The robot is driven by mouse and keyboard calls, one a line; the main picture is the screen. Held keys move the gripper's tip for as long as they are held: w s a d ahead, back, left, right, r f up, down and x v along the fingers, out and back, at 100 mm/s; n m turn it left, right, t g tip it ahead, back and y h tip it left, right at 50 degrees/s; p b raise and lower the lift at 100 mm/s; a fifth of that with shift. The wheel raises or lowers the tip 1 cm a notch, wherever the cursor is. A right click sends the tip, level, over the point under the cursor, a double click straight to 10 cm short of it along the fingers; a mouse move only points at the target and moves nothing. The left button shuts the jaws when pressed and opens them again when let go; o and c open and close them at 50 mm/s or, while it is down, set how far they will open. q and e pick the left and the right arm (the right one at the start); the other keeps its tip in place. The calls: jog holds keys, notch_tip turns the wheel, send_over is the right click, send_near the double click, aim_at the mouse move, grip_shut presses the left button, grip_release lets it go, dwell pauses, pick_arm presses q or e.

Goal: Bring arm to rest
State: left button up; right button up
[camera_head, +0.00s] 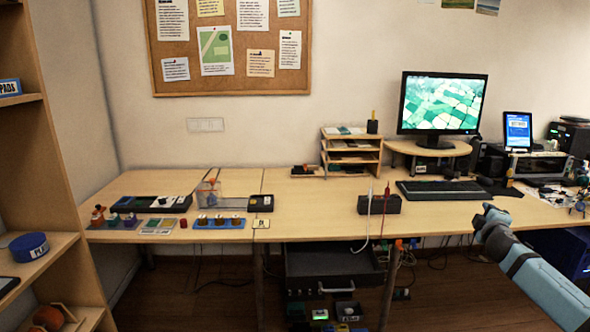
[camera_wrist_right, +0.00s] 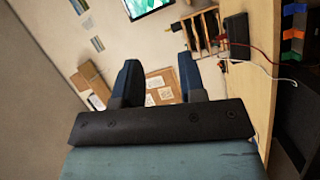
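My right arm (camera_head: 540,280) comes in from the lower right of the head view, in front of the table. Its gripper (camera_head: 486,218) is near the table's front edge, right of the black box, and touches nothing that I can make out. In the right wrist view the two dark fingers of this gripper (camera_wrist_right: 158,78) stand apart with nothing between them. My left arm and gripper are not in view.
The table (camera_head: 320,217) carries a black box (camera_head: 385,205) with a white and a red cable, a keyboard (camera_head: 445,189), a monitor (camera_head: 443,103) and a paper rack (camera_head: 351,153). A shelf (camera_head: 60,130) stands at left. The table's middle is mostly clear.

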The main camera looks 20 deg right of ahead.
jog(key=s+a+f+m+g+y, duration=0.1)
jog(key=s+a+f+y, duration=0.3)
jog(key=a+f, duration=0.6)
jog(key=s+a+f+y, duration=0.35)
jog(key=a+f, duration=0.45)
jog(key=a, duration=0.4)
jog(key=s+a+f+m+g+y, duration=0.1)
jog(key=s+a+f+y, duration=0.25)
jog(key=a+f, duration=0.65)
jog(key=s+a+m+g+y, duration=0.1)
jog(key=s+a+m+y, duration=0.1)
jog(key=s+a, duration=0.95)
jog(key=s+a+m+y, duration=0.1)
jog(key=s+a, duration=0.8)
jog(key=a, duration=0.5)
pick_arm(q)
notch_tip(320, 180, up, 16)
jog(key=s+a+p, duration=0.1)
jog(key=p, duration=2.2)
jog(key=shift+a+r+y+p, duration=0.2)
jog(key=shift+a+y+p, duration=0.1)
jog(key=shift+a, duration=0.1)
pick_arm(e)
notch_tip(320, 180, up, 17)
jog(key=d, duration=0.2)
jog(key=shift+s+d+r, duration=0.15)
jog(key=shift+s, duration=0.1)
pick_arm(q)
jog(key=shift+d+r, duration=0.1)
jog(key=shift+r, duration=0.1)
